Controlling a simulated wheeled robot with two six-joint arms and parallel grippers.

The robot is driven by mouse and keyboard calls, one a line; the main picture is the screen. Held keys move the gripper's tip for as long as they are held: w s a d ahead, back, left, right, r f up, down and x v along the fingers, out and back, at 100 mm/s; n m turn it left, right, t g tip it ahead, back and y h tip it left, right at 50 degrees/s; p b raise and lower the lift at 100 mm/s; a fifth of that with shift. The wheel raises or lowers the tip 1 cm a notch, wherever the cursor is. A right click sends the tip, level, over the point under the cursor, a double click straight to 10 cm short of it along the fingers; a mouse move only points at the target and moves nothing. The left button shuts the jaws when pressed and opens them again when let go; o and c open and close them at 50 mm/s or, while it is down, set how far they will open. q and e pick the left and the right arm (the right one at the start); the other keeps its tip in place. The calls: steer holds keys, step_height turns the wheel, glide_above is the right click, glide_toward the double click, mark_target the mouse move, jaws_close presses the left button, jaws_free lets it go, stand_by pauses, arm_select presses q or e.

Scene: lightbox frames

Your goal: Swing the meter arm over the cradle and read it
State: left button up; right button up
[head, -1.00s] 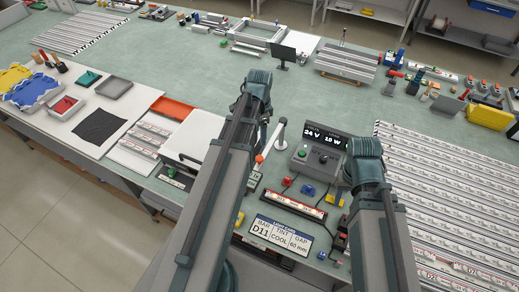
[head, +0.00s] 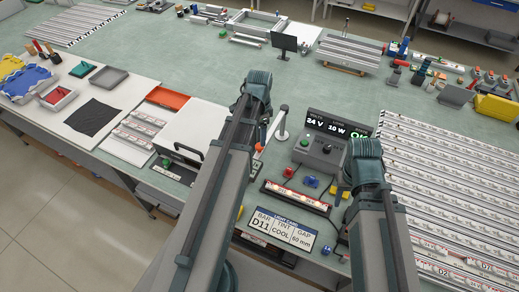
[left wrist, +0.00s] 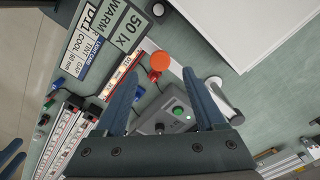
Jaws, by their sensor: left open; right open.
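The meter arm shows in the left wrist view as a pale bar with an orange round head (left wrist: 160,60); part of it is hidden behind a finger. A white post (head: 283,121) stands beside my left gripper in the head view. The cradle (head: 296,197) holds a lit bar, also in the left wrist view (left wrist: 123,82). The orange head appears beside the bar; its height is unclear. My left gripper (left wrist: 162,72) is open, its fingertips on either side of the orange head. My right gripper (head: 342,187) is open right of the cradle, fingers partly hidden.
A sign reading 50 lx WARM (left wrist: 121,32) lies beside the D11 COOL 60 mm card (head: 282,230). A grey power box (head: 318,150) with a lit display stands behind the cradle. Racked bars (head: 450,190) fill the right. A white lidded box (head: 190,135) stands left.

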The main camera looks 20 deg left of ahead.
arm_select(q)
step_height(320, 180, down, 6)
steer(key=b, duration=0.4)
steer(key=shift+r+b, duration=0.15)
steer(key=shift+b, duration=0.15)
steer(key=shift+r, duration=0.1)
jaws_close()
stand_by(0.9)
